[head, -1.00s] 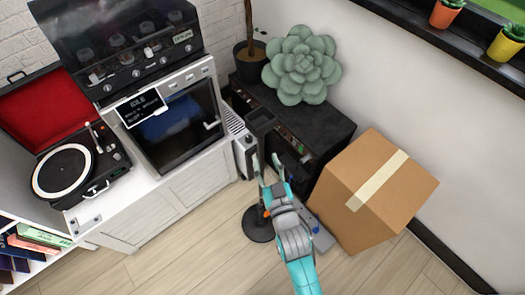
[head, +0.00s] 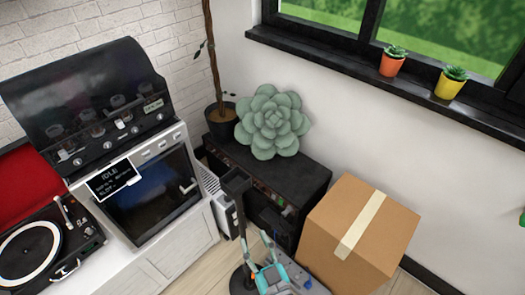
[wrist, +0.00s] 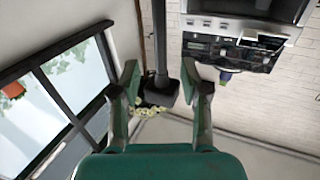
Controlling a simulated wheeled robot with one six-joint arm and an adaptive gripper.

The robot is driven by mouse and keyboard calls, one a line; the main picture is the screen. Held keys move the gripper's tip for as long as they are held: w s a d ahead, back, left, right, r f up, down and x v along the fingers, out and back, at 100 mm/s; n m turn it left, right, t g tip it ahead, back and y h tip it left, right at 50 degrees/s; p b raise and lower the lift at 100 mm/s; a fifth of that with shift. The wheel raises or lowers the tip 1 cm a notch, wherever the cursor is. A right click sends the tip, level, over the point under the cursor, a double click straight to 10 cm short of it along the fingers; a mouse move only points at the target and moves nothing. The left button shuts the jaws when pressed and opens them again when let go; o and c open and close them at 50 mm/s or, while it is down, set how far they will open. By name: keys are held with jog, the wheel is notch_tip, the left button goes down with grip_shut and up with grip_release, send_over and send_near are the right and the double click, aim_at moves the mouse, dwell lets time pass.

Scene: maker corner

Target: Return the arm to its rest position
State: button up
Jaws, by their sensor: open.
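My gripper (head: 259,258) shows at the bottom middle of the head view, in front of the black cabinet, with the rest of my arm cut off by the lower edge. In the wrist view my gripper (wrist: 160,80) has its two green-grey fingers spread wide apart. Nothing is held between the fingers. A dark post with a square head (wrist: 158,88) shows beyond the gap in the wrist view; I cannot tell how far away it is.
A cardboard box (head: 330,245) stands right of my gripper. The black cabinet (head: 300,178) carries a green succulent (head: 271,122). An oven unit (head: 150,195) and a record player (head: 30,250) are at left. Potted plants (head: 393,62) line the window sill (head: 350,75). Little floor shows.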

jog(key=s+d+f+m+h, duration=0.1)
jog(key=s+d+f+h, duration=0.15)
jog(key=s+d, duration=0.55)
jog(key=s+d+r+m+h, duration=0.2)
jog(key=s+d+r+h, duration=0.1)
jog(key=s+d, duration=0.4)
jog(key=s+d+r+m+g+h, duration=0.1)
jog(key=s+d+r+m+h, duration=0.1)
jog(key=s+d, duration=0.6)
jog(key=s+r+h, duration=0.1)
jog(key=s, duration=0.5)
jog(key=shift+s+r+m, duration=0.15)
jog(key=shift+s+m, duration=0.05)
jog(key=shift+m, duration=0.2)
